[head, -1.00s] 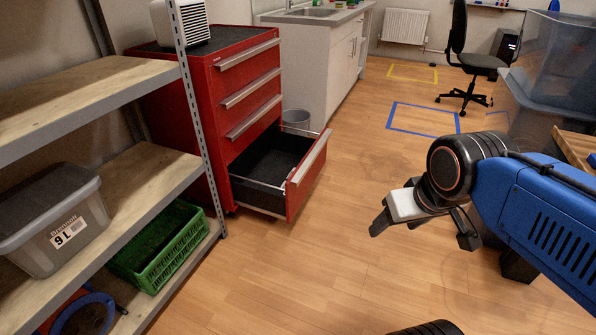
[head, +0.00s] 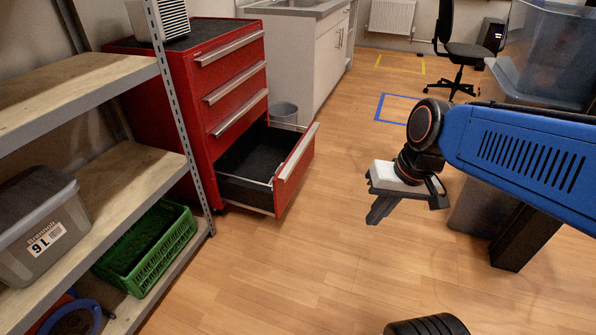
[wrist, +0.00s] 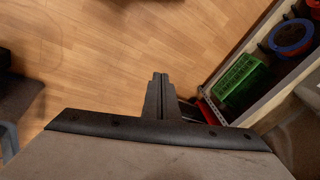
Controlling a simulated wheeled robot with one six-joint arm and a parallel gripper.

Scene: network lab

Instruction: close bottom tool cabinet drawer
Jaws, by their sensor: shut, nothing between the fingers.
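The red tool cabinet (head: 180,85) stands at the left centre of the head view. Its bottom drawer (head: 297,168) is pulled well out, and its dark inside looks empty. The three drawers above it are flush. My gripper (head: 376,218) is shut and empty, to the right of the drawer front and apart from it, over bare floor. In the wrist view my gripper (wrist: 157,78) shows its fingers together. A small red part of the cabinet or drawer (wrist: 208,110) shows beside the fingers there, partly hidden.
A metal shelf rack (head: 130,175) with a grey box (head: 40,225) and a green crate (head: 148,250) stands close to the cabinet's left. Clear plastic bins (head: 550,60) stand at right. The floor between is clear.

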